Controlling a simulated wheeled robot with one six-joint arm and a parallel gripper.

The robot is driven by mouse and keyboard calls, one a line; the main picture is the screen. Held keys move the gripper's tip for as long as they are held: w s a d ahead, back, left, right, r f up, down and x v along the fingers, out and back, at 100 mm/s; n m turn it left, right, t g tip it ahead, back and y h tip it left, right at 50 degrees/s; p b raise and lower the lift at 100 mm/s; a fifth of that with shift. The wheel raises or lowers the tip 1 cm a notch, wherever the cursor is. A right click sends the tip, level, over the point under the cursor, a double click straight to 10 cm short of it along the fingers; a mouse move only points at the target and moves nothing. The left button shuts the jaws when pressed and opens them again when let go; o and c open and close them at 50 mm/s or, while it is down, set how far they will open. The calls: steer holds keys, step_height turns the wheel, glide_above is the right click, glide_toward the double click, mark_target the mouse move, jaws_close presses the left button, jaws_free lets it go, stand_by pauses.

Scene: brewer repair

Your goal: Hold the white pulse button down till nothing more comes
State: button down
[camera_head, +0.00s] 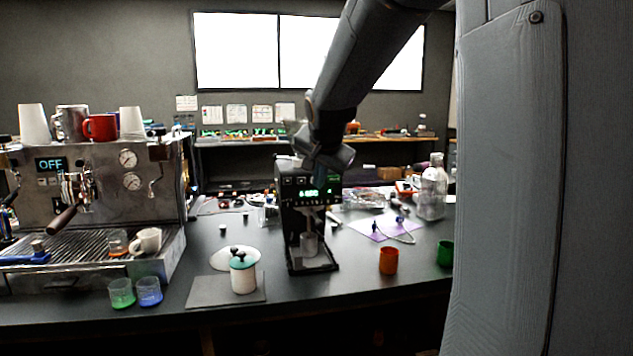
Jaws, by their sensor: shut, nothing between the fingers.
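A black grinder (301,222) stands at the middle of the counter, with a lit green display (309,194) on its upper front that is too small to read surely. A small greyish cup (309,245) stands in its lower bay, under the spout. My gripper (321,176) is shut and empty, at the upper right front of the grinder, beside and above the display. I cannot make out the white pulse button; the gripper covers part of the front there. Whether the fingertips touch the front cannot be told.
An espresso machine (100,180) reading OFF fills the left. A glass bottle (433,190) stands right.

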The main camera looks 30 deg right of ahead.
steer(key=shift+s, duration=0.1)
stand_by(0.4)
steer(key=shift+s+a, duration=0.2)
steer(key=shift+s, duration=0.45)
steer(key=s, duration=0.2)
steer(key=s+a, duration=0.1)
steer(key=s, duration=0.1)
steer(key=shift+s+a+b, duration=0.2)
steer(key=shift+s+b, duration=0.15)
steer(key=shift+s, duration=0.05)
stand_by(0.3)
steer(key=s+a+f+n+g+y, duration=0.1)
steer(key=s+a+f+n+g, duration=0.1)
steer(key=s+a+f+n, duration=0.2)
steer(key=s+a+f+n+g+y, duration=0.1)
steer(key=s+a+f+n+g, duration=0.2)
steer(key=s+a+f, duration=0.4)
steer(key=s+a+f+n+g+y, duration=0.1)
steer(key=s+a+f+n, duration=0.3)
steer(key=s+f, duration=0.5)
step_height(320, 180, down, 8)
steer(key=shift+s+a+r+n+g, duration=0.25)
steer(key=shift+s+a+n+g, duration=0.15)
steer(key=shift+a+g, duration=0.45)
